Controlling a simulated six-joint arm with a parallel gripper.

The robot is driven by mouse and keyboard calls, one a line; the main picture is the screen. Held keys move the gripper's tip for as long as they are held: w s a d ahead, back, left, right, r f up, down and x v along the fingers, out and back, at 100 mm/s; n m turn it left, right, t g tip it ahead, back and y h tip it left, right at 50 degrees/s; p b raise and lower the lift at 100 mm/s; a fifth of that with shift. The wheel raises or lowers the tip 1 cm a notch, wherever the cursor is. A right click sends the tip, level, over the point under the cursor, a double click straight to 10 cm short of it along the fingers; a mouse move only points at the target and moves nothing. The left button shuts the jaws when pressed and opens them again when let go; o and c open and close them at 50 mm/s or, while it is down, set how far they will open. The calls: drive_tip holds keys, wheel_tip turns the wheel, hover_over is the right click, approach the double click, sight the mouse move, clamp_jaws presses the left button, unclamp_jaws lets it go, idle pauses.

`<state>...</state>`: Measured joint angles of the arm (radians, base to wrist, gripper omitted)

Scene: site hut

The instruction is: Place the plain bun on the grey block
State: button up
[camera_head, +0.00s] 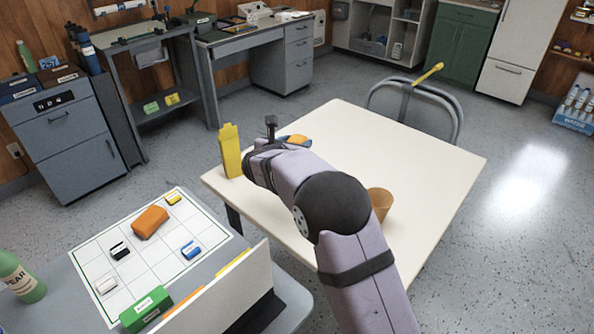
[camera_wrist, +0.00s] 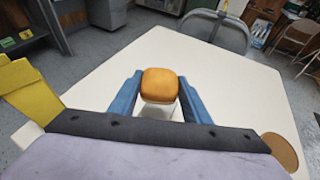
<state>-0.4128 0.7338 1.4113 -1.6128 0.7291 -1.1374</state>
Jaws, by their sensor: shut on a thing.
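The plain bun (camera_wrist: 160,84), rounded and orange-brown, sits between the two blue fingers of my gripper (camera_wrist: 160,88) in the wrist view. The fingers are shut on its sides. A pale grey-white block (camera_wrist: 160,112) shows just below the bun in that view, partly hidden by it. I cannot tell whether the bun touches the block. In the head view, the bun (camera_head: 294,138) shows only partly past my wrist, over the white table, and the block is hidden there.
A tall yellow carton (camera_head: 230,150) stands at the left corner of the white table (camera_head: 430,160). A brown cup (camera_head: 381,203) stands on the right, partly behind my arm. A chair (camera_head: 415,95) is at the far edge. A gridded board (camera_head: 88,250) with small items lies at lower left.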

drive_tip(key=shift+f, duration=4.6)
drive_tip(key=shift+f+b, duration=0.25)
drive_tip(key=shift+b, duration=0.15)
drive_tip(key=o, duration=1)
drive_tip(key=shift+r, duration=0.1)
drive_tip(key=shift+o, duration=0.2)
drive_tip(key=shift+r+p, duration=0.15)
drive_tip(key=shift+p, duration=0.15)
drive_tip(key=b+v, duration=0.1)
drive_tip(key=v, duration=1.1)
